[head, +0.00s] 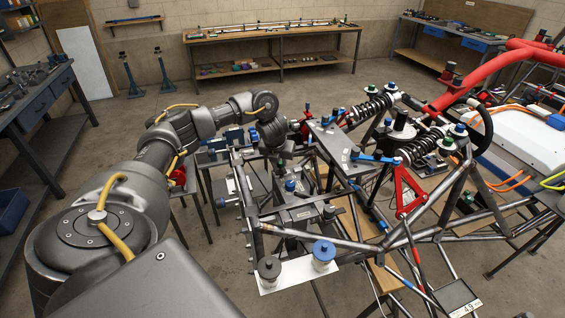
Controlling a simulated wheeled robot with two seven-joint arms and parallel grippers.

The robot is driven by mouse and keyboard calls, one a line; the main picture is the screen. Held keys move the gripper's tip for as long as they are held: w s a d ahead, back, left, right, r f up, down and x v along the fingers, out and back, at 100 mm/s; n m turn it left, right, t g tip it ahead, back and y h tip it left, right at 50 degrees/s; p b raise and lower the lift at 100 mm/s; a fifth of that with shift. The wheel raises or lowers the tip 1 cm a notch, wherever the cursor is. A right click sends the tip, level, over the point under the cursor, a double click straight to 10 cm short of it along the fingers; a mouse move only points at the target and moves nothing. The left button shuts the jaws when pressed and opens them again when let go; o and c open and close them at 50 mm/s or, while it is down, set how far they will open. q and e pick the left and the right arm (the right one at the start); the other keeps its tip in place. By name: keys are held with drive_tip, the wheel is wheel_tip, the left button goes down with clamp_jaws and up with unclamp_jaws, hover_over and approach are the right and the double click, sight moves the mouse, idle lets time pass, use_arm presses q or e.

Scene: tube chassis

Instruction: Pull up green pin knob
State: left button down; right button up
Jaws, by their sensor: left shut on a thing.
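My left arm comes in from the left. Its gripper (274,137) points down at the left rear of the tube chassis (350,243). The gripper is shut on a small part, which the hand hides, so I cannot tell its colour. A green-topped knob (369,89) shows on the shock absorber mount, right of the gripper and apart from it. Another green-topped knob (447,143) shows farther right on the chassis. Which green knob is the pin knob is not clear. My right gripper is not in view.
A blue-topped knob (323,251) and a dark knob (268,267) stand on a plate at the chassis front. A red A-shaped arm (408,190) and black coil springs (372,107) crowd the right. A workbench (275,35) stands at the back wall.

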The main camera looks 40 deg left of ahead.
use_arm(q)
drive_tip(key=c, duration=1.5)
unclamp_jaws()
drive_tip(key=shift+a+r, duration=0.2)
drive_tip(key=shift+c, duration=0.2)
drive_tip(key=shift+o, duration=1.1)
drive_tip(key=shift+s, duration=0.1)
drive_tip(key=shift+o, duration=0.3)
drive_tip(key=shift+d, duration=0.25)
drive_tip(key=shift+d+r, duration=0.1)
drive_tip(key=shift+r, duration=0.25)
drive_tip(key=p+v, duration=0.2)
drive_tip(key=v, duration=0.8)
drive_tip(key=shift+s, duration=0.2)
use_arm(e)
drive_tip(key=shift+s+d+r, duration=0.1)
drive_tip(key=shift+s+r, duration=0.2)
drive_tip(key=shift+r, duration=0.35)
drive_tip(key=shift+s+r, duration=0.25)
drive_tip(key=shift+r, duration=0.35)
